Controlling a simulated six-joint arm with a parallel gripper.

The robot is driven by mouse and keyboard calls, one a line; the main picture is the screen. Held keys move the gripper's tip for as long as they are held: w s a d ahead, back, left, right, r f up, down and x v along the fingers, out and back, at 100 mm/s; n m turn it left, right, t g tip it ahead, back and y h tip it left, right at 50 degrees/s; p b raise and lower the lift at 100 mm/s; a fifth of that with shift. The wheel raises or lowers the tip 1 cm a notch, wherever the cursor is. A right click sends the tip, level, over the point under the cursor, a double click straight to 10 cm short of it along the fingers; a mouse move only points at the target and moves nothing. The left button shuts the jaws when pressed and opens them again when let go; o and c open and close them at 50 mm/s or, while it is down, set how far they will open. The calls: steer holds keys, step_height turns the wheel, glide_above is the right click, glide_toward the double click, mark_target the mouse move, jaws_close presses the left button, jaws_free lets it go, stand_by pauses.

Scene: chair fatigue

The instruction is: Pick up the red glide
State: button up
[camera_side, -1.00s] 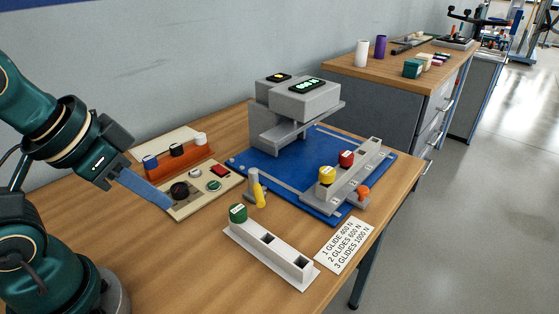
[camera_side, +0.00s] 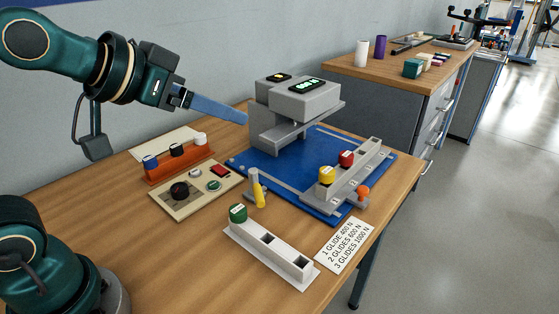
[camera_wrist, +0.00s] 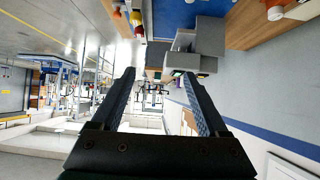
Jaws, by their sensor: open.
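The red glide (camera_side: 346,158), a short red cylinder with a pale top, stands upright on the grey slotted rail (camera_side: 372,150) at the right of the blue base plate. The yellow glide (camera_side: 327,175) stands nearer on the same rail. My gripper (camera_side: 243,119) is raised at the left of the test machine, its blue fingers pointing right, well apart from the red glide. In the wrist view my gripper's (camera_wrist: 158,73) two fingers are spread with nothing between them.
A green glide (camera_side: 238,213) sits in the white rack (camera_side: 275,258) in front. An orange holder (camera_side: 180,165), a beige control panel (camera_side: 167,203) and a yellow-handled tool (camera_side: 259,194) are to the left.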

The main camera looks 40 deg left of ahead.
steer(key=w+d+r+t, duration=0.1)
steer(key=w+r+t, duration=0.2)
steer(key=w, duration=0.7)
steer(key=t+h, duration=0.1)
glide_above(342, 157)
steer(key=s+a, duration=0.2)
steer(key=s, duration=0.2)
step_height(342, 157, down, 8)
steer(key=shift+m+g, duration=0.7)
steer(key=shift+g, duration=0.1)
steer(key=f, duration=0.4)
steer(key=w+d+f, duration=0.1)
steer(key=f, duration=0.7)
steer(key=shift+w+d+f, duration=0.15)
steer(key=shift+d, duration=0.2)
steer(key=shift+x, duration=2.4)
steer(key=shift+d, duration=0.1)
jaws_close()
